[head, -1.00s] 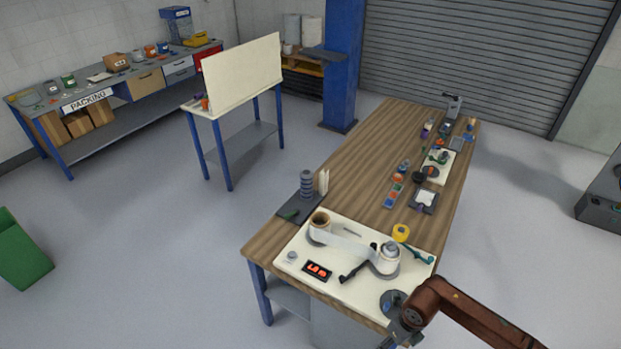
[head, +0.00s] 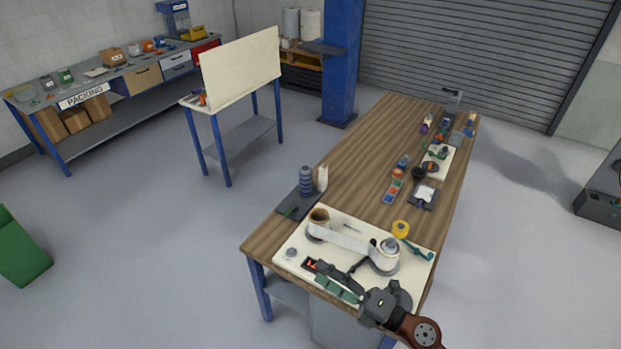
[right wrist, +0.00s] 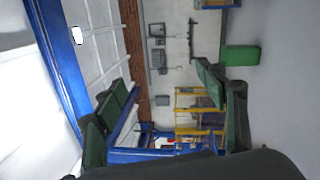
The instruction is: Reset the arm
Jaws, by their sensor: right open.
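My right gripper (head: 328,279) comes in from the bottom right of the head view. It is over the front part of the cream board (head: 292,243) on the wooden table, fingers pointing left. Its fingers are apart, with green pads and nothing between them. In the right wrist view the two fingers (right wrist: 165,88) also stand apart and empty. On the board, a brown-cored roller (head: 319,222) and a white film roll (head: 384,255) are joined by a pale film strip. The gripper partly covers the red-lit display (head: 310,264). My left gripper is not in view.
A yellow roll (head: 400,228) lies at the board's right edge. A dark stand with a ribbed spool (head: 306,184) is at the left. Several small items line the table's right side. The wooden table's middle (head: 362,180) is clear.

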